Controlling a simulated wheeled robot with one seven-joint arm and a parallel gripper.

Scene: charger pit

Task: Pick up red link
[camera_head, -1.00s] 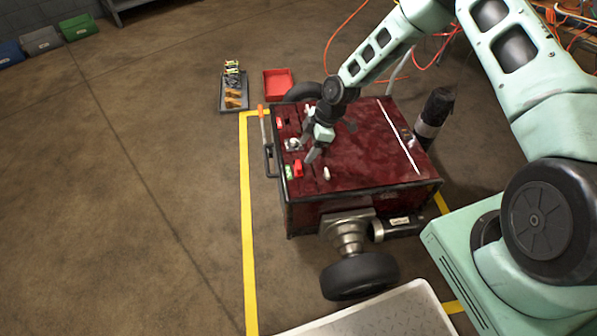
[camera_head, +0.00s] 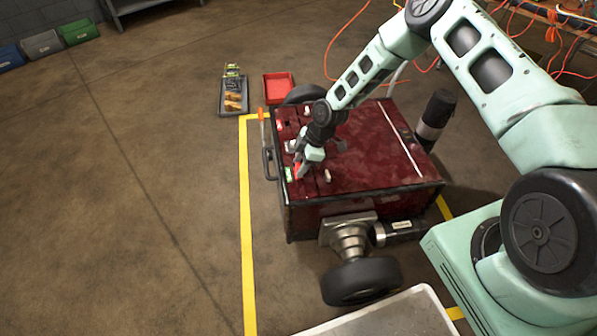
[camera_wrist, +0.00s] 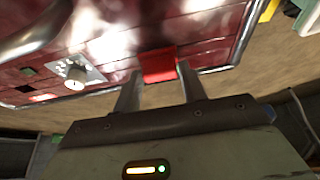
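The red link (camera_wrist: 158,64) is a small red block on the dark red top of the wheeled box. It lies near the box's left front edge in the head view (camera_head: 298,170), partly covered by my gripper. My gripper (camera_head: 303,173) points down at it. In the wrist view my gripper (camera_wrist: 159,72) has its two fingers apart, with the red link between and just beyond the tips. I cannot tell whether either finger touches it.
A red tray (camera_head: 278,88) and a grey tray (camera_head: 233,97) with parts lie on the floor behind.

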